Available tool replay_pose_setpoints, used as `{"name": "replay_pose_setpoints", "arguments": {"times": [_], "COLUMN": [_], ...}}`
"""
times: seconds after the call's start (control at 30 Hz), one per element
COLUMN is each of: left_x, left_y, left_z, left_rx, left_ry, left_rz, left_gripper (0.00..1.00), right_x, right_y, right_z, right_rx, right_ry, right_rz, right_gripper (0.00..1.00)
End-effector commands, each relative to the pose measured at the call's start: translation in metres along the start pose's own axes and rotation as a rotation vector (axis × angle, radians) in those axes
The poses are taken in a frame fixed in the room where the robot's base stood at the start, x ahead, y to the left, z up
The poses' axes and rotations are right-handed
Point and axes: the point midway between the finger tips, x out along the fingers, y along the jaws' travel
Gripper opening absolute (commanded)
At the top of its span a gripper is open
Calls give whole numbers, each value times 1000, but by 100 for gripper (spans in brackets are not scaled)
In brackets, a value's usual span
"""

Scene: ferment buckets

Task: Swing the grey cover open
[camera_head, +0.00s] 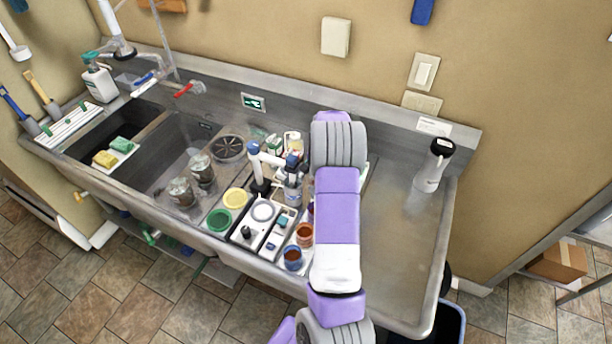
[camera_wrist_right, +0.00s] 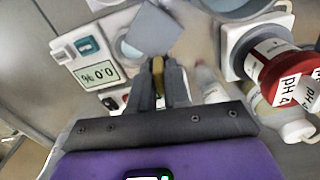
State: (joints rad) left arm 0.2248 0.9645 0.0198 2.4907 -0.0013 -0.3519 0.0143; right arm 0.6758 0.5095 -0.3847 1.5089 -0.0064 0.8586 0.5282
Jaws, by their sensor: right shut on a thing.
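The grey cover (camera_wrist_right: 152,30) is a flat blue-grey plate in the right wrist view. A small yellow-brown patch shows between the fingertips. In the head view my own purple arm hides the right gripper and the cover. My left gripper is not in view.
A red jar labelled pH 4 (camera_wrist_right: 272,72) stands close to the right of my gripper. In the head view, bottles, jars and a white tray (camera_head: 243,232) crowd the counter left of my arm. A black-topped white dispenser (camera_head: 432,165) stands on the mostly clear right side.

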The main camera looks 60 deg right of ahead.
Motion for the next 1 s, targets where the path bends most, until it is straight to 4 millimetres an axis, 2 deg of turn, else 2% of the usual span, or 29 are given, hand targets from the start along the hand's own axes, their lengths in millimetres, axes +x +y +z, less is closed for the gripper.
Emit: {"name": "replay_pose_setpoints", "arguments": {"times": [0.2, 0.53, 0.57, 0.7, 1.0], "left_x": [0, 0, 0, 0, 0], "left_y": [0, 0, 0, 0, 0], "left_z": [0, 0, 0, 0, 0], "left_rx": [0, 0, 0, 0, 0], "left_ry": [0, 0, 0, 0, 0], "left_rz": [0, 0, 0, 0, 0], "left_gripper": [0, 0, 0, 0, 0], "right_x": [-1, -1, -1, -1, -3], "right_y": [10, 9, 9, 9, 9], "right_z": [-5, -4, -4, -4, -4], "right_rx": [44, 44, 43, 43, 42], "right_ry": [0, 0, 0, 0, 1], "right_rz": [0, 0, 0, 1, 0], "right_gripper": [0, 0, 18, 37, 37]}}
